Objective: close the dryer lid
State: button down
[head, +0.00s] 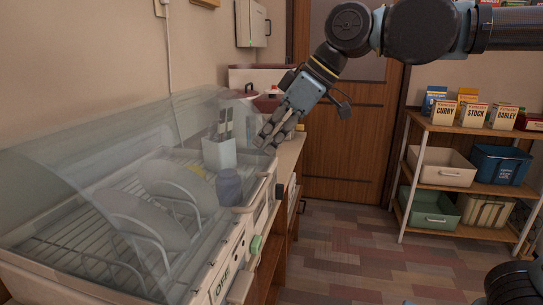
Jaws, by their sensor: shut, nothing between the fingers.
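The dish dryer (231,262) stands on the counter at the left. Its clear curved lid (95,125) arches over the rack and lies forward over the dishes. I cannot tell whether the lid's front edge rests fully on the rim. Inside, plates (150,218) stand in the wire rack, with a pale utensil holder (219,155) and a purple-grey jar (229,187) near the front right. My gripper (266,141) is shut and empty, pointing down at the lid's far right end. Contact with the lid is unclear.
A green knob (256,244) and an OFF label are on the dryer's front. A red-lidded pot (266,102) stands behind my gripper. A shelf (464,131) with boxes and bins stands at the right. The floor (370,245) between is clear.

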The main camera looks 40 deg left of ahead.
jog(key=v, duration=0.8)
jog(key=shift+r, duration=0.35)
jog(key=w+d+f+m+t, duration=0.1)
jog(key=w+d+f+m, duration=0.2)
jog(key=w, duration=0.5)
jog(key=w+d+f+m+t, duration=0.2)
jog(key=w+d+f, duration=0.25)
jog(key=w, duration=0.35)
jog(key=w+d+f+m+t+h, duration=0.25)
jog(key=w+d+f+m, duration=0.35)
jog(key=w+d+f, duration=0.6)
jog(key=s+d+f+m+h, duration=0.1)
jog(key=d+f+m, duration=0.2)
jog(key=d+f, duration=0.3)
jog(key=s+d+f+m+h, duration=0.1)
jog(key=d+f+m, duration=0.3)
jog(key=d, duration=0.8)
jog(key=s+d+f+m+h, duration=0.1)
jog(key=d+f+m, duration=0.3)
jog(key=d+f, duration=0.4)
jog(key=shift+d+f+g+h, duration=0.15)
jog(key=shift+d+g+h, duration=0.2)
jog(key=shift+d+h, duration=0.45)
jog(key=shift+s+d, duration=0.1)
